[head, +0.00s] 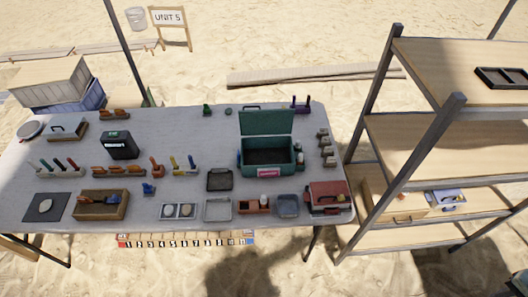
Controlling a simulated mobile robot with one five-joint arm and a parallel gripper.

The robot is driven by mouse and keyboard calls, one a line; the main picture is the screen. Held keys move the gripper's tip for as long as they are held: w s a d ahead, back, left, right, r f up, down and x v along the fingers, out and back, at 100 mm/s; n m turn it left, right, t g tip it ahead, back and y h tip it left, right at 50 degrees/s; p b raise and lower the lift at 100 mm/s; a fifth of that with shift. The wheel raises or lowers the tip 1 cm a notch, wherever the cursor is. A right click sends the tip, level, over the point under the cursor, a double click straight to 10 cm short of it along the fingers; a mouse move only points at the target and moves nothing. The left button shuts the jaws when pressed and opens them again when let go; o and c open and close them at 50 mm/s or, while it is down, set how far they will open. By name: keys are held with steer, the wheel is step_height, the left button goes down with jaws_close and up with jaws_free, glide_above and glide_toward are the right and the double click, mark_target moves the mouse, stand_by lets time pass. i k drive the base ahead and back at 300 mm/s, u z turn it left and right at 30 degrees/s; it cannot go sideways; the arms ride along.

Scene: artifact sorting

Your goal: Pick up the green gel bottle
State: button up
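A small green object (207,109) stands near the back edge of the table, left of the open green box. It may be the green gel bottle, but it is too small to make out its cap or label. A second small dark green item (228,112) lies just to its right. Nothing stands right against the first green object. My gripper is not in view.
The long grey table (200,140) holds several trays, racks and tools. An open green box (266,170) with its lid up stands right of centre. A black box (120,146) stands at left. Wooden shelves (424,142) rise at right. Sand lies in front.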

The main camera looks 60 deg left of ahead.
mark_target(297, 147)
steer(key=u, duration=2.9)
steer(key=i, duration=1.05)
steer(key=u, duration=0.05)
